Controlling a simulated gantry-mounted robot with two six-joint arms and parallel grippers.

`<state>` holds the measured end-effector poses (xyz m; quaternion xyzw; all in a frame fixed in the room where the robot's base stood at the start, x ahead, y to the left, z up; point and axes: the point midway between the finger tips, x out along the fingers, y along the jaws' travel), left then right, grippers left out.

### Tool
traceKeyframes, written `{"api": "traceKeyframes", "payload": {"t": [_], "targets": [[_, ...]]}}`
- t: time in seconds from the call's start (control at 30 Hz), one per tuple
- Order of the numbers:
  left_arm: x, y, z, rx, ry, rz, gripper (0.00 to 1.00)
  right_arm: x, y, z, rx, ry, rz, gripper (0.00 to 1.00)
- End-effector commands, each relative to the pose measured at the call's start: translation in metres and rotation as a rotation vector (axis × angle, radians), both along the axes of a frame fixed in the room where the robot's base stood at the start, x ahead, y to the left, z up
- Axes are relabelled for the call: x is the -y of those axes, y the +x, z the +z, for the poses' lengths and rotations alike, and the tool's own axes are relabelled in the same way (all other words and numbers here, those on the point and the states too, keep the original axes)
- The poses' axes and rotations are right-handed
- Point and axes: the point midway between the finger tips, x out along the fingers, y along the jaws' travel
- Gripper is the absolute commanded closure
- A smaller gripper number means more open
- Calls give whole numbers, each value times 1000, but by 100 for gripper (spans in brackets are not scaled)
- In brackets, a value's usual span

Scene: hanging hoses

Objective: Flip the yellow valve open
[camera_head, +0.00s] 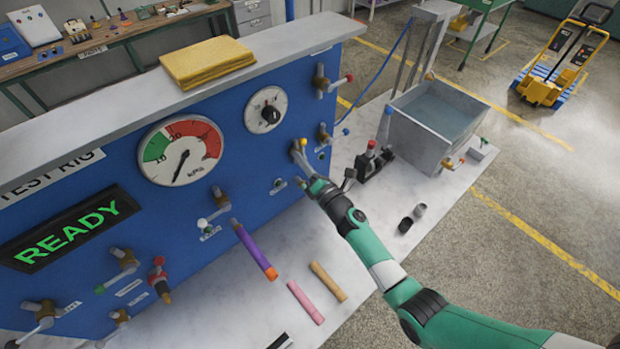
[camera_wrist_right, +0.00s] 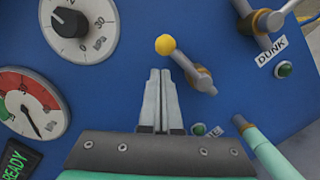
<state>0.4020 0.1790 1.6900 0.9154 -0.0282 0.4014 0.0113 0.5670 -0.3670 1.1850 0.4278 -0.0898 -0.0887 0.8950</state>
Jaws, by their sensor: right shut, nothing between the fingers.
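The yellow valve has a round yellow knob on a grey lever with a brass body. It sits on the blue panel, right of the middle, in the head view (camera_head: 302,143). In the right wrist view, the yellow valve (camera_wrist_right: 167,46) has its lever slanting from the knob at upper left down to the body at lower right. My right gripper (camera_head: 303,183) is just below the valve in the head view. In the wrist view, my right gripper (camera_wrist_right: 161,90) is shut and empty, its fingertips just short of the knob. My left gripper is out of view.
The blue panel (camera_head: 237,189) carries several other valves, a kPa gauge (camera_head: 181,151), a black dial (camera_head: 266,110) and a READY display (camera_head: 73,231). A purple hose (camera_head: 251,247) hangs low on it. A grey water tank (camera_head: 436,115) stands to the right.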

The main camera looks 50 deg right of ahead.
Motion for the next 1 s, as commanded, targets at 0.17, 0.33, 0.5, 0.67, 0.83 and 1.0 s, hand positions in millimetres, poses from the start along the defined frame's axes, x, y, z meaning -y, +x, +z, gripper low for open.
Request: {"api": "traceKeyframes", "payload": {"t": [0.17, 0.33, 0.5, 0.67, 0.83, 1.0], "targets": [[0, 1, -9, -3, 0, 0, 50, -18, -15, -14, -3, 1, 0, 100], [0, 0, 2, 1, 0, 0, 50, -28, -56, -18, -3, 1, -1, 100], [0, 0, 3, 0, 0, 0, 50, -35, -85, -22, -2, 1, 0, 100], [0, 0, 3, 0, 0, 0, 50, -38, -96, -23, -1, 0, 0, 100], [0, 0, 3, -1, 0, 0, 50, -38, -97, -22, 0, 0, 0, 100], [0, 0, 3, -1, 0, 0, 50, -38, -97, -22, 0, 0, 0, 100]]}}
